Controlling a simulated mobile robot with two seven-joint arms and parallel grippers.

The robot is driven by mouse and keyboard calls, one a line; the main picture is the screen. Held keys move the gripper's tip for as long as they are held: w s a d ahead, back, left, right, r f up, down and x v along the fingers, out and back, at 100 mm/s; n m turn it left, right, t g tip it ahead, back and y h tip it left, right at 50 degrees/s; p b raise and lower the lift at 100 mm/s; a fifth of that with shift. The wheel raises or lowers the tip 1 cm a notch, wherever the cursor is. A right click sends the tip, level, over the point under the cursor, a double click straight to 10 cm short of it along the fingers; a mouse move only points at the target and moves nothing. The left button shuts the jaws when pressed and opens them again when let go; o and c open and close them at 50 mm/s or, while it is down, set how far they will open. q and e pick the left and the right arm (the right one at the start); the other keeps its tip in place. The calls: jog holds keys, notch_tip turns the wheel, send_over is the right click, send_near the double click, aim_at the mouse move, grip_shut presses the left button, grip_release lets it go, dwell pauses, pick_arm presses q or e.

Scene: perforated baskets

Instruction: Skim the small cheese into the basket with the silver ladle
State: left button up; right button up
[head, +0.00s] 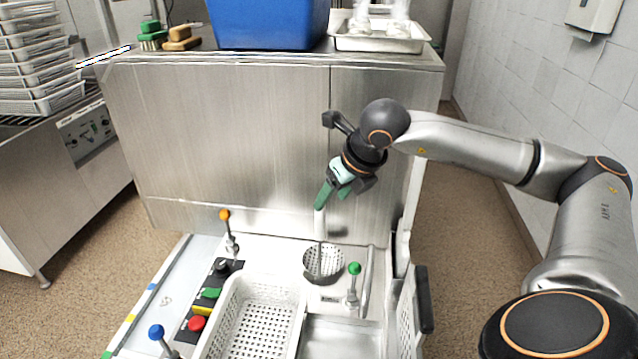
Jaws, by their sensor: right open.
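The silver ladle (323,264) is at the centre, with its perforated bowl low and its thin handle rising to a pale grip. My right gripper (332,196) has green fingers and is open. One fingertip is right at the top of the ladle's pale grip; I cannot tell whether they touch. The white perforated basket (233,318) stands at the lower middle, left of the ladle, and the part of it in view looks empty. I cannot make out the small cheese. My left gripper is not in view.
Knobbed levers in orange (225,215), blue (156,332) and green (354,268) stand up around the basket. A steel basin (342,335) lies right of it. A blue crate (268,22) and a tray (380,42) stand on the steel cabinet behind. Stacked baskets (38,62) are far left.

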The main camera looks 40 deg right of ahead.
aim_at(320, 216)
jog(key=b+x, duration=0.2)
jog(key=x, duration=0.2)
jog(key=b+x, duration=0.2)
jog(key=x, duration=0.2)
jog(key=shift+f, duration=0.5)
jog(key=shift+w+f+b, duration=0.3)
jog(key=shift+f+b, duration=0.1)
jog(key=shift+b, duration=0.2)
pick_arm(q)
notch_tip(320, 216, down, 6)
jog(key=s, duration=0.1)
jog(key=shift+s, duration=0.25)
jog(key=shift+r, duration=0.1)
pick_arm(e)
grip_shut()
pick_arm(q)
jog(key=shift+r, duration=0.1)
pick_arm(e)
jog(key=shift+r, duration=0.25)
